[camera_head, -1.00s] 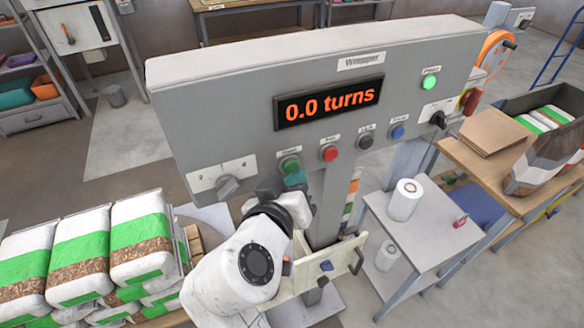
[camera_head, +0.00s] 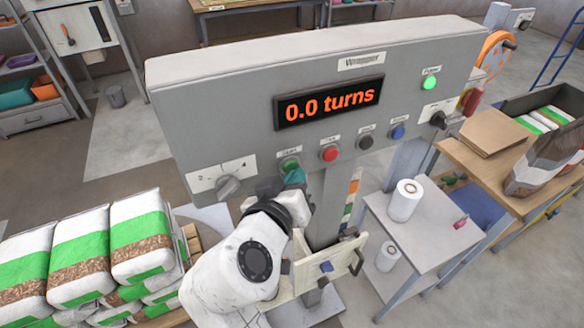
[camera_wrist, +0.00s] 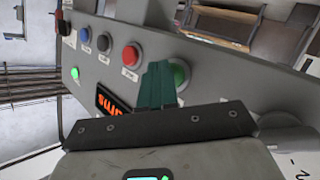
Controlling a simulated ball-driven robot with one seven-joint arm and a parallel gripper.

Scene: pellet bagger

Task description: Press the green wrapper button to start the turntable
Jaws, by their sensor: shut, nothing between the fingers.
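The grey wrapper panel (camera_head: 230,100) stands in front of me, with a display (camera_head: 329,103) reading "0.0 turns". The green button (camera_head: 289,165) is at the left of the button row, and shows in the wrist view (camera_wrist: 179,73) partly hidden behind my fingers. My gripper (camera_head: 295,177) is shut and empty, its teal fingertips just below the green button in the head view. In the wrist view the fingers (camera_wrist: 156,84) overlap the button's edge; I cannot tell whether they touch it.
A red button (camera_head: 329,153), a dark button (camera_head: 366,143) and a blue button (camera_head: 398,132) sit to the right. A knob (camera_head: 228,186) is to the left. A green power light (camera_head: 428,83) is lit. Stacked bags (camera_head: 80,255) lie at left; a film roll (camera_head: 404,200) stands at right.

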